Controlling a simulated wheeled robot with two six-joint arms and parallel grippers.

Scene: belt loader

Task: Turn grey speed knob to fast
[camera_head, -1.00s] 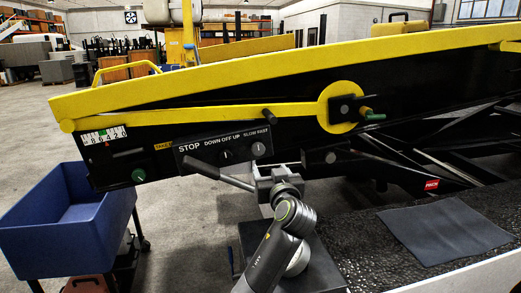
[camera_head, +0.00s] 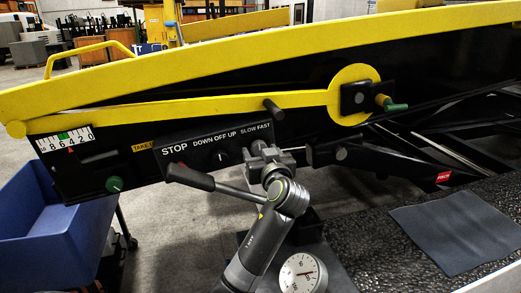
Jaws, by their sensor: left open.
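The black control panel (camera_head: 178,163) on the side of the yellow and black loader reads STOP, DOWN OFF UP and SLOW FAST. The grey speed knob (camera_head: 258,147) is under SLOW FAST, partly hidden by my left gripper. My left gripper (camera_head: 265,157) is open, with its fingers right at the knob; I cannot tell whether they touch it. How the knob is turned cannot be read. My right gripper is not in view.
The DOWN OFF UP knob (camera_head: 222,157) is just left of my gripper. A lever with a black handle (camera_head: 190,177) sticks out below the panel, close to my gripper. A dial gauge (camera_head: 302,272) is at the bottom. A blue bin (camera_head: 50,225) stands at left.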

